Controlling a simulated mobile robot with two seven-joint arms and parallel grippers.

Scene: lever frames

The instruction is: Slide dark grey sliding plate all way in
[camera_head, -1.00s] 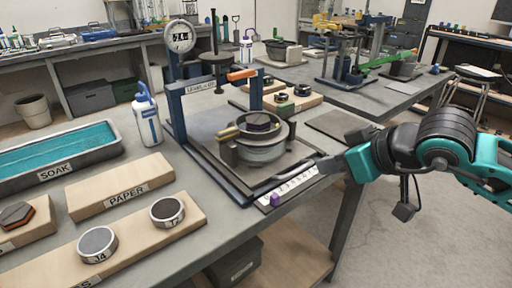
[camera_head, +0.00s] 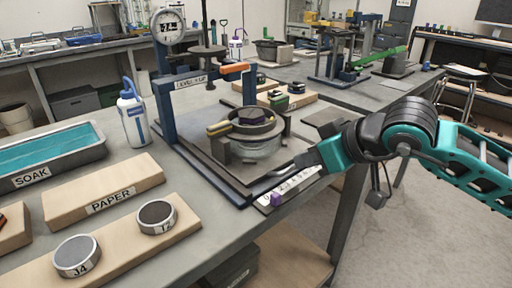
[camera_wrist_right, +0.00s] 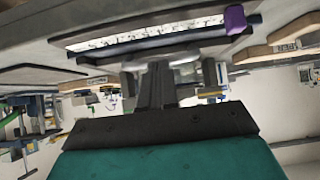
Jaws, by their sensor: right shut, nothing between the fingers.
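The dark grey sliding plate (camera_head: 203,143) lies low in the blue press frame (camera_head: 168,115) on the bench, and carries a round ring-shaped mould (camera_head: 258,146) with a purple piece inside. My right gripper (camera_head: 276,172) is shut and empty at the plate's front right side, just above the white scale strip (camera_head: 296,182). In the right wrist view my shut fingers (camera_wrist_right: 156,82) point at a pale rounded bar (camera_wrist_right: 166,61) below the plate's dark edge. I cannot tell whether they touch it. My left gripper is out of view.
A purple block (camera_head: 276,199) sits at the scale's near end. A wooden PAPER block (camera_head: 105,188), a teal SOAK tray (camera_head: 50,155) and a bottle (camera_head: 134,115) stand left of the press. The open floor lies right of the bench edge.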

